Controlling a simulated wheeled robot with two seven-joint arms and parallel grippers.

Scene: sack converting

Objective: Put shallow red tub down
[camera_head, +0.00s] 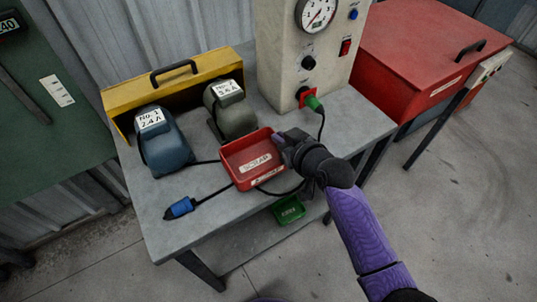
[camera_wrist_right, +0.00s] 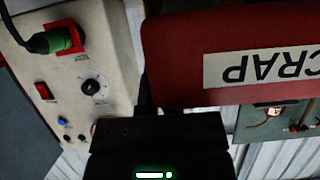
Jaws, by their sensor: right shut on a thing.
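The shallow red tub (camera_head: 248,165), with a white SCRAP label, is over the front middle of the grey table (camera_head: 182,228). My right gripper (camera_head: 279,138) is shut on the tub's right side wall. In the right wrist view the tub (camera_wrist_right: 185,60) fills the upper right, its label upside down, close against the dark gripper (camera_wrist_right: 150,125). I cannot tell whether the tub's underside touches the table. My left gripper is not in view.
Blue (camera_head: 165,150) and grey (camera_head: 231,112) motors stand behind the tub, before a yellow cover (camera_head: 186,72). A gauge console (camera_head: 292,60) stands at the back right. A black cable with a blue plug (camera_head: 180,208) lies at the front left. A green tub (camera_head: 289,210) sits lower.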

